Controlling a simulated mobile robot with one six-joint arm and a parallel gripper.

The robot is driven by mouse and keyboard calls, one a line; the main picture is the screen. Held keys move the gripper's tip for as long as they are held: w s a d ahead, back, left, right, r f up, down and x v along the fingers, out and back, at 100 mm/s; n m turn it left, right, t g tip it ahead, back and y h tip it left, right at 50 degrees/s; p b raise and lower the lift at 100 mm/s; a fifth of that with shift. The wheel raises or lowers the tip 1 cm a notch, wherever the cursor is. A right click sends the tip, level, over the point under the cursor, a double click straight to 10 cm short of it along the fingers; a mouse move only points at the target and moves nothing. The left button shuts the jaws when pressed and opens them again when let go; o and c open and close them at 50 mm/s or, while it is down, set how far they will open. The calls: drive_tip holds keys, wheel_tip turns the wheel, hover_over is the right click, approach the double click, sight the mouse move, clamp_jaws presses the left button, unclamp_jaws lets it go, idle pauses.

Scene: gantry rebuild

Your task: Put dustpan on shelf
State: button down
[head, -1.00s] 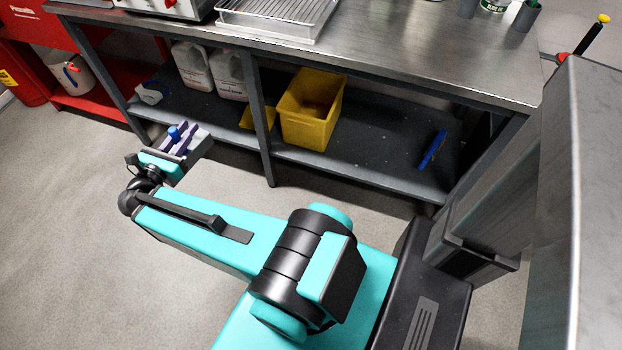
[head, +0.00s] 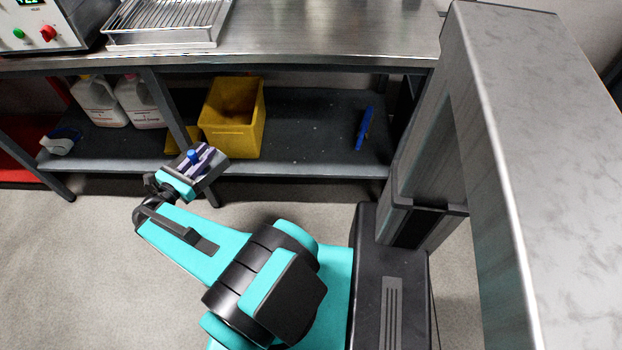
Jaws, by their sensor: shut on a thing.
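My gripper (head: 193,169) is at the left of centre, in front of the bench's lower shelf and near a middle leg. It is shut on a small grey piece with a blue knob, which seems to be the dustpan (head: 213,173); the arm end partly hides it. The dark grey lower shelf (head: 310,150) runs under the steel bench. The held thing appears in front of the shelf's front edge, apart from it as far as I can tell.
A yellow bin (head: 232,140) stands on the shelf, with white jugs (head: 140,108) to its left. A blue long object (head: 364,128) lies at right. Bare shelf lies between bin and blue object. A bench leg (head: 170,105) stands behind my gripper.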

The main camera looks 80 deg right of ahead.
drive_tip(key=s+d+f+m+g+y+b, duration=0.2)
drive_tip(key=s+f+g, duration=0.1)
drive_tip(key=s, duration=0.8)
drive_tip(key=s+d+f+m+g+y+b, duration=0.2)
drive_tip(key=s+f, duration=0.4)
drive_tip(key=s, duration=0.4)
drive_tip(key=s+d+f+m+g+y+b, duration=0.2)
drive_tip(key=s+f+m+g+y, duration=0.1)
drive_tip(key=s, duration=0.8)
drive_tip(key=shift+s+f+g, duration=0.35)
drive_tip(key=shift+f+g, duration=0.05)
drive_tip(key=shift+f, duration=0.5)
drive_tip(key=shift+d+b, duration=0.1)
drive_tip(key=shift+b, duration=0.3)
